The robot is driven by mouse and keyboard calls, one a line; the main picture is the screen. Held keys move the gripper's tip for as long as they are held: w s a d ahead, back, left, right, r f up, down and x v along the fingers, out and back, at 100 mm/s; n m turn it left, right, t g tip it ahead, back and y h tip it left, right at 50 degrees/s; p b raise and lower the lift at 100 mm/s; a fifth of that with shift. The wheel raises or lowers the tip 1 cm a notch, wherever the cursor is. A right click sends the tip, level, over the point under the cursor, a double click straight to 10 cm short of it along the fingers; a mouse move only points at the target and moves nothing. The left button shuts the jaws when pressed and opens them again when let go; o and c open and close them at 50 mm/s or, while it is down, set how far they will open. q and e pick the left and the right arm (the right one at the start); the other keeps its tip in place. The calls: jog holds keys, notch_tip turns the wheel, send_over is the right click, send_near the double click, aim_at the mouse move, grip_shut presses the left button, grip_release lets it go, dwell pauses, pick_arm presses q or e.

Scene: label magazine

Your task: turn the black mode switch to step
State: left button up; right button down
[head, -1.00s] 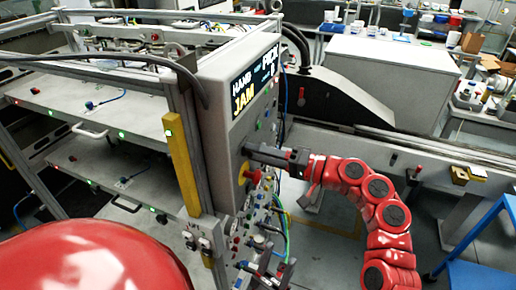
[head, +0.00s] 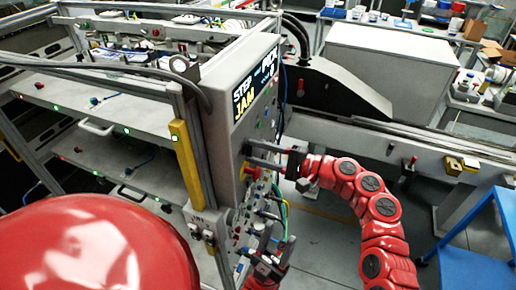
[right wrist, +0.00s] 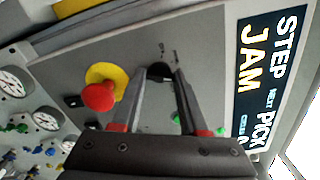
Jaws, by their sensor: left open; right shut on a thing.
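The black mode switch (right wrist: 160,72) sits on the grey control panel (right wrist: 205,55) between the fingertips of my right gripper (right wrist: 158,80). That gripper is shut on it. In the head view my right gripper (head: 250,152) reaches the panel from the right, and its fingers hide the switch. The panel's display (head: 255,88) reads STEP in white above JAM in yellow; the same words show in the right wrist view (right wrist: 268,70). My left gripper (head: 258,244) is open and empty, lower down in front of the panel's lower part.
A red emergency button (right wrist: 98,97) on a yellow disc is close beside my right gripper's fingers. Small coloured buttons and dials (right wrist: 15,82) are on the panel nearby. A blue table (head: 470,262) stands at the right.

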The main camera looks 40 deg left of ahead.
jog(key=shift+w, duration=0.1)
dwell(0.4)
jog(key=shift+c, duration=2.2)
grip_release()
jog(key=shift+d, duration=0.1)
jog(key=b+v, duration=0.6)
jog(key=v, duration=1.1)
jog(key=shift+d, duration=0.2)
jog(key=shift+f, duration=0.1)
